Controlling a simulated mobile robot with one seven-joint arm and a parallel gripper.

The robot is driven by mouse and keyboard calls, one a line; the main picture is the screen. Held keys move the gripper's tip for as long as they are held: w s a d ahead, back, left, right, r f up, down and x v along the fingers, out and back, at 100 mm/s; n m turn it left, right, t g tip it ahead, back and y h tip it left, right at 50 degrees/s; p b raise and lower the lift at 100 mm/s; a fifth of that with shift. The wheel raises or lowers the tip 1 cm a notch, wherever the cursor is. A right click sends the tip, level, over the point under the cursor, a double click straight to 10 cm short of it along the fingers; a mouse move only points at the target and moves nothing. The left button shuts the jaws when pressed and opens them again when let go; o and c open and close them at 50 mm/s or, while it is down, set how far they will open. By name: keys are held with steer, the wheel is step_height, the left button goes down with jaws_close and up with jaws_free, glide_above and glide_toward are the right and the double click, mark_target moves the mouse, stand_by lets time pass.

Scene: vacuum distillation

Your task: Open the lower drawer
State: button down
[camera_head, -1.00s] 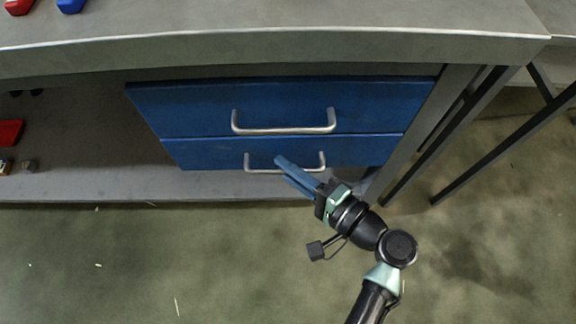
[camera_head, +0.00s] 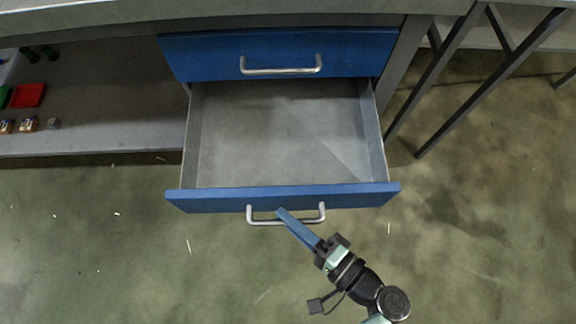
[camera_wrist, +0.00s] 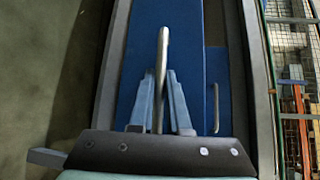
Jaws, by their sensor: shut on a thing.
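The lower drawer (camera_head: 283,198) has a blue front and is pulled far out of the cabinet. Its grey inside (camera_head: 280,130) is empty. Its metal bar handle (camera_head: 262,221) is on the front. In the wrist view the handle (camera_wrist: 161,60) stands between the two blue fingers of my gripper (camera_wrist: 160,90). The upper drawer (camera_head: 215,58) is closed, with its own handle (camera_head: 280,71); that handle also shows at the right in the wrist view (camera_wrist: 216,105).
A grey bench top (camera_head: 280,12) runs above the drawers. A lower shelf (camera_head: 110,135) at left holds a red tray (camera_head: 28,95) and small items. Dark table legs (camera_head: 490,85) stand at right. The floor (camera_head: 110,260) in front is clear.

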steer(key=shift+s+p, duration=0.3)
steer(key=shift+s, duration=1.4)
steer(key=c, duration=0.9)
jaws_free()
steer(key=p+v, duration=0.1)
steer(key=v, duration=1.2)
